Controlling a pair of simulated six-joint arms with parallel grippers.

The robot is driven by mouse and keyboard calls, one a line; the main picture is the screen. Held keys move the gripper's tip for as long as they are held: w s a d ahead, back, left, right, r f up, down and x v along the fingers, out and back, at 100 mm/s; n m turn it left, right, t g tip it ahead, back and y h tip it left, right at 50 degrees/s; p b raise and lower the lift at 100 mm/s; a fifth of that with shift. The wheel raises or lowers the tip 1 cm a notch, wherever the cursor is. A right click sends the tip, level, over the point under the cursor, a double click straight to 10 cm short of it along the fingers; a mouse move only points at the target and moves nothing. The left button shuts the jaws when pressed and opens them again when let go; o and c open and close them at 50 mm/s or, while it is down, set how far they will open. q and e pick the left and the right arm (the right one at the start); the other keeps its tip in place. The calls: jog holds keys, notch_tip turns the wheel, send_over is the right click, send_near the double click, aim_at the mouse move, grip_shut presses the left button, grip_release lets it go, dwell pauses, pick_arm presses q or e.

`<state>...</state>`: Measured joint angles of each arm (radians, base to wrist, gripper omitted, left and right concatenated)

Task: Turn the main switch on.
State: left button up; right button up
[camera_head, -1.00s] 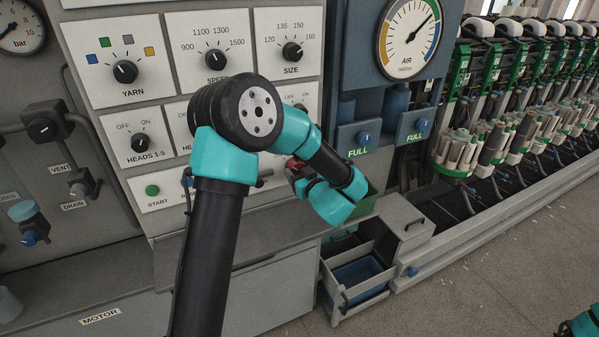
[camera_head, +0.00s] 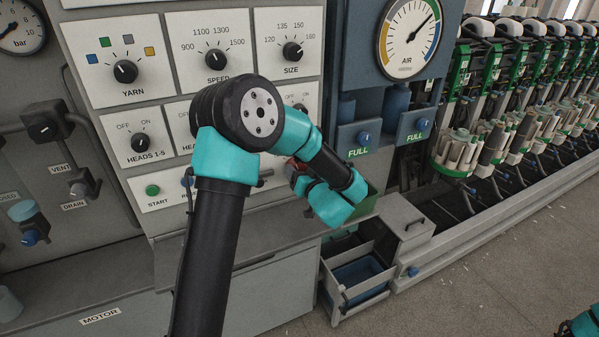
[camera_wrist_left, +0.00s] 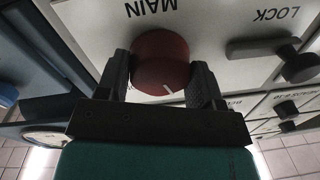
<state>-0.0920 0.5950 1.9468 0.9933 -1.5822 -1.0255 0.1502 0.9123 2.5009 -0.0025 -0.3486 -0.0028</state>
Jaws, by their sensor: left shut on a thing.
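The main switch is a round red knob (camera_wrist_left: 162,65) on a light panel marked MAIN, seen upside down in the left wrist view. A white line on its face points toward the lower right in that view. My left gripper (camera_wrist_left: 163,78) has one dark finger on each side of the knob and is shut on it. In the head view only a small reddish bit (camera_head: 293,166) shows beside the wrist; my left arm hides most of the switch and the fingertips. My right gripper is out of view.
A dark LOCK handle (camera_wrist_left: 275,50) sits beside the knob. The panel around my arm carries a YARN dial (camera_head: 125,71), a SPEED dial (camera_head: 216,59) and a green START button (camera_head: 152,190). An open drawer (camera_head: 357,280) juts out below.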

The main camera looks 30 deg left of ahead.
pick_arm(q)
jog(key=m+t, duration=0.1)
jog(key=m, duration=1.2)
jog(key=shift+s+a+m, duration=0.1)
jog(key=shift+s+m, duration=0.05)
jog(key=shift+m, duration=0.25)
jog(key=o, duration=0.9)
jog(key=v, duration=1.7)
jog(key=shift+s+r, duration=0.15)
jog(key=shift+s, duration=0.15)
